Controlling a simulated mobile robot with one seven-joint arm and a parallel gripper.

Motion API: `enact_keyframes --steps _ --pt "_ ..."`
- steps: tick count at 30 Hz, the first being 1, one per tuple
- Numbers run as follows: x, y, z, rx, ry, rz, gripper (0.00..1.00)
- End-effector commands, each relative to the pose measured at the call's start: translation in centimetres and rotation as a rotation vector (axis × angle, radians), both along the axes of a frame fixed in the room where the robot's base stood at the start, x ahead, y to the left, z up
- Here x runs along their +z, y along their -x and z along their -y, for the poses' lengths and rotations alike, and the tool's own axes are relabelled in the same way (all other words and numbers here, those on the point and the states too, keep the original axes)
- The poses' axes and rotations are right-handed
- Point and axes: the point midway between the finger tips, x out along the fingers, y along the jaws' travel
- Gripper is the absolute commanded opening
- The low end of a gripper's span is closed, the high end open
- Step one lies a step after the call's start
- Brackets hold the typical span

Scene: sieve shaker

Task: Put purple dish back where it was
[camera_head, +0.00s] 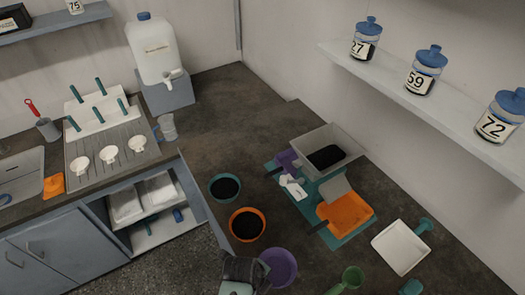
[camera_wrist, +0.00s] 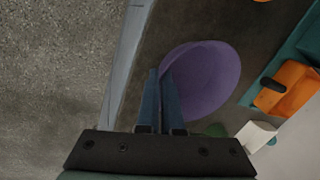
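The purple dish (camera_head: 279,267) is round and looks empty. It is at the front of the dark counter in the head view, below the orange dish (camera_head: 247,223). My gripper (camera_head: 258,268) is at its left side. In the wrist view, the purple dish (camera_wrist: 210,75) is right of and partly behind the blue fingers (camera_wrist: 160,75). The fingers are close together, with the dish's near rim seemingly between the tips. Whether its base touches the counter is unclear. A teal dish (camera_head: 224,186) and the orange dish hold dark material.
A teal base (camera_head: 347,232) carries an orange tray (camera_head: 347,211) and a purple piece (camera_head: 287,160). A grey bin (camera_head: 345,138) of dark material stands behind. A white square pan (camera_head: 400,247) and green scoop (camera_head: 352,277) lie right. The counter edge (camera_wrist: 125,60) is close left.

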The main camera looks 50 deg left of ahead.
Motion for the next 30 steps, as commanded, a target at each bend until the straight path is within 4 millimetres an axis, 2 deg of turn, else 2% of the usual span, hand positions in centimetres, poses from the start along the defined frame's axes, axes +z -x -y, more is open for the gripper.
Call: enact_keyframes --steps 4,15,21,30 --pt "-1.2 0.0 -0.1 0.002 -0.001 0.002 0.00" --pt "-1.7 0.0 -0.1 0.001 -0.001 0.002 0.00" --pt "-1.6 0.0 0.0 0.001 -0.001 0.001 0.33" --pt "-1.4 0.0 0.0 0.001 -0.001 0.001 0.33"
